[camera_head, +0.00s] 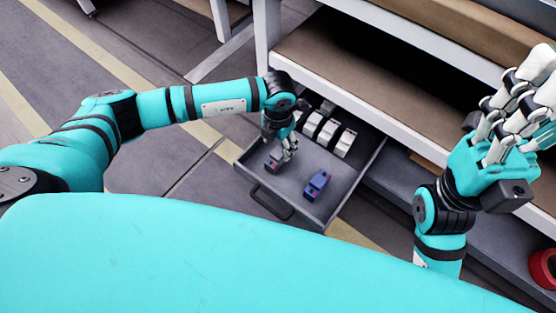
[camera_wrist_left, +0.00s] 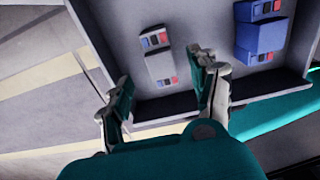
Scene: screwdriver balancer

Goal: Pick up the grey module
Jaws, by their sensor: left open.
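The grey module (camera_head: 272,164) lies in the open drawer, near its left front corner. In the left wrist view, the grey module (camera_wrist_left: 160,62) has a small dark display and red and blue buttons. My left gripper (camera_head: 284,153) is over it in the drawer. In the left wrist view, the fingers of my left gripper (camera_wrist_left: 160,75) are spread apart, with the module ahead of the gap and clear space on either side. Nothing is held. My right gripper (camera_head: 508,112) is raised at the right, away from the drawer, with its fingers extended and empty.
A blue module (camera_head: 317,184) lies in the drawer to the right of the grey one. Several white modules (camera_head: 328,131) stand along the drawer's back. The drawer (camera_head: 340,203) has raised walls and a front handle (camera_head: 270,204). A red roll (camera_head: 543,268) is at the far right.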

